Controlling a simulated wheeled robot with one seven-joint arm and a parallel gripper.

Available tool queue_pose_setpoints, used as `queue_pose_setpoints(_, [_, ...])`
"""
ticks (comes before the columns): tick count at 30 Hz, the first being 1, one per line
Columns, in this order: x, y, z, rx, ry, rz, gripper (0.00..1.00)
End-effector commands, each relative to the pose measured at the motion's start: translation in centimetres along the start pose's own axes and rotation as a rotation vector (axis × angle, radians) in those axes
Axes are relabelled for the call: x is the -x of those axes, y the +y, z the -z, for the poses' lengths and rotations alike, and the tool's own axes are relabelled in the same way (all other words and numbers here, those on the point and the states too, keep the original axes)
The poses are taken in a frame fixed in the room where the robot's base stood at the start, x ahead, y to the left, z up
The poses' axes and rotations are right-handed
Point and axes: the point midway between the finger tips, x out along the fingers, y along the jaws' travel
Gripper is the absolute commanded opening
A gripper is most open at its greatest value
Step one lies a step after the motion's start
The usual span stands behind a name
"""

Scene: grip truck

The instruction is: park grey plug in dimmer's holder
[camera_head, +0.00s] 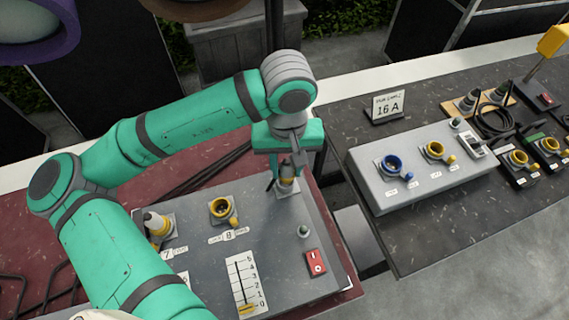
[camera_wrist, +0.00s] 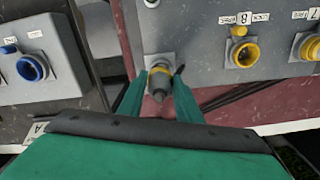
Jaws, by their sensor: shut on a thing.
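The dimmer (camera_head: 265,225) is a grey box with a slider scale, a red switch (camera_head: 316,262) and numbered sockets, on the near dark-red surface. My gripper (camera_head: 286,172) is above its far right corner, pointing down, shut on the grey plug (camera_wrist: 159,82). The plug has a yellow band and stands about upright. The holder (camera_head: 288,193) is a light square plate right under the plug, and it also shows in the wrist view (camera_wrist: 152,62). The plug's lower end meets the plate; how deep it sits is hidden.
Socket 8 (camera_head: 222,210) has its yellow lid open and looks empty. To the right, beyond a gap, a light grey box (camera_head: 420,168) has blue and yellow sockets. A 16 A sign (camera_head: 388,107) stands behind it.

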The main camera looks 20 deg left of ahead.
Motion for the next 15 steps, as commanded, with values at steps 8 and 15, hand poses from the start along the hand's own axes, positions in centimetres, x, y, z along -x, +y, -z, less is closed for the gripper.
queue_pose_setpoints(8, [-0.46,-0.39,0.02,0.009,-0.001,0.0,0.06])
queue_pose_setpoints(15, [-0.82,-0.42,0.03,0.009,-0.001,0.0,0.06])
